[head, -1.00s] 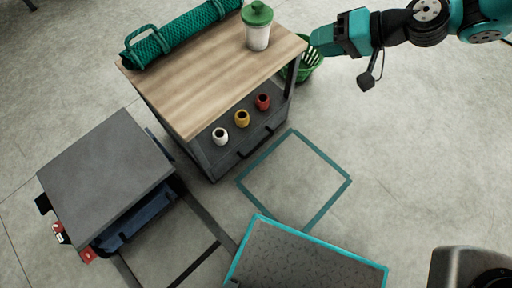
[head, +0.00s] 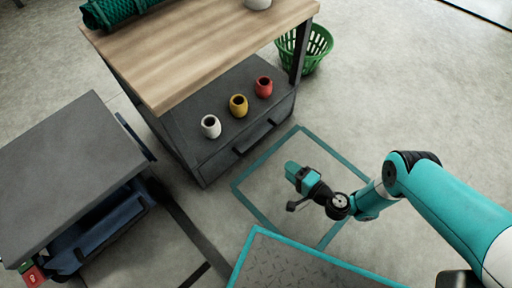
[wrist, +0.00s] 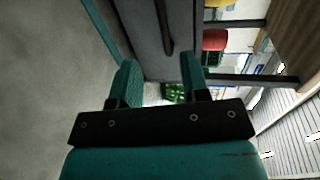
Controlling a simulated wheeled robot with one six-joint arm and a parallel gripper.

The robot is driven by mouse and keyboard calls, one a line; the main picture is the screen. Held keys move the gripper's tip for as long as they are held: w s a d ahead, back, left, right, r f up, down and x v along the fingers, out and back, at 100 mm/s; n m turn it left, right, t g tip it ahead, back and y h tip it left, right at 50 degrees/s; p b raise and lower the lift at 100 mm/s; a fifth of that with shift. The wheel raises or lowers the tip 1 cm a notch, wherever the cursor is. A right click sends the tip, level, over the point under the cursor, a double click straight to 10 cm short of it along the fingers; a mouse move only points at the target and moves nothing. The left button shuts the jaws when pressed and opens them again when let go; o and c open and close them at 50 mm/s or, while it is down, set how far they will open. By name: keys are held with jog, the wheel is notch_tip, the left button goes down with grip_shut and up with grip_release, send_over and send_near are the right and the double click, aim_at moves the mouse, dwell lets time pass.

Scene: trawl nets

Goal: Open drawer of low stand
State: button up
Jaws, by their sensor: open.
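The wood-topped stand (head: 215,45) has a dark lower part whose drawer front (head: 215,165) carries a dark bar handle (head: 255,136). The drawer looks shut. My gripper (head: 291,168) is low in front of the stand, to the right of and apart from the handle. In the wrist view my gripper (wrist: 158,82) has its two teal fingers spread with nothing between them. The handle (wrist: 164,28) shows there just beyond the fingertips, running roughly lengthwise in the picture.
A white cup (head: 211,126), a yellow cup (head: 238,106) and a red cup (head: 264,87) stand on the lower shelf. A green basket (head: 318,48) is behind right. A grey-topped unit (head: 65,170) is left. Teal-outlined floor is clear in front.

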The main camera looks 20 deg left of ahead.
aim_at(256, 143)
jog(key=shift+b+x, duration=8.1)
jog(key=shift+x, duration=0.4)
jog(key=shift+r, duration=0.1)
grip_shut()
